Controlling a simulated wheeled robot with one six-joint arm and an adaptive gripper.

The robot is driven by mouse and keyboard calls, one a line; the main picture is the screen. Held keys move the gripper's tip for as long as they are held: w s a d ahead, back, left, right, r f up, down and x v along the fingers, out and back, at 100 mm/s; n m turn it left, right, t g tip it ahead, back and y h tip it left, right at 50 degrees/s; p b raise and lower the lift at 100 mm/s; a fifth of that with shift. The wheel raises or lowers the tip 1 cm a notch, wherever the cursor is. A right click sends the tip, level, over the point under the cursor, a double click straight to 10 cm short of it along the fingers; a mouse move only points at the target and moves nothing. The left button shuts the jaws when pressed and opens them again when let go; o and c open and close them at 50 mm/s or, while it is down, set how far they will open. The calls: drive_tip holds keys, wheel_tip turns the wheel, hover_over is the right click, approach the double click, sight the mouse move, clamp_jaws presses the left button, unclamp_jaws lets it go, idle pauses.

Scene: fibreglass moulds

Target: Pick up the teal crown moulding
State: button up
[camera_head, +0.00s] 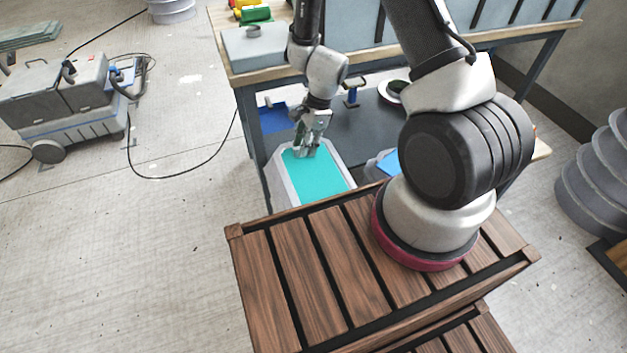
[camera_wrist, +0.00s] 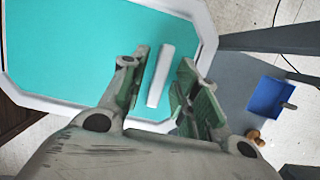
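A flat teal panel (camera_head: 325,178) lies inside a pale-rimmed tray or mould in the head view, and it fills much of the upper left of the wrist view (camera_wrist: 80,60). No separate teal moulding stands out from it. My gripper (camera_head: 307,150) is low over the far end of the teal panel. In the wrist view its green-grey fingers (camera_wrist: 163,62) are open, one on each side of a short white bar (camera_wrist: 161,76). Narrow gaps seem to show between bar and fingers. Whether the bar touches the panel is unclear.
A workbench (camera_head: 240,78) stands behind, with its leg close by the tray. A blue dustpan-like item (camera_wrist: 270,97) lies on the grey lower shelf. My slatted wooden deck fills the front. A grey wheeled machine (camera_head: 68,100) with cables stands left; open floor lies between.

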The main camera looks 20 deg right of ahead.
clamp_jaws()
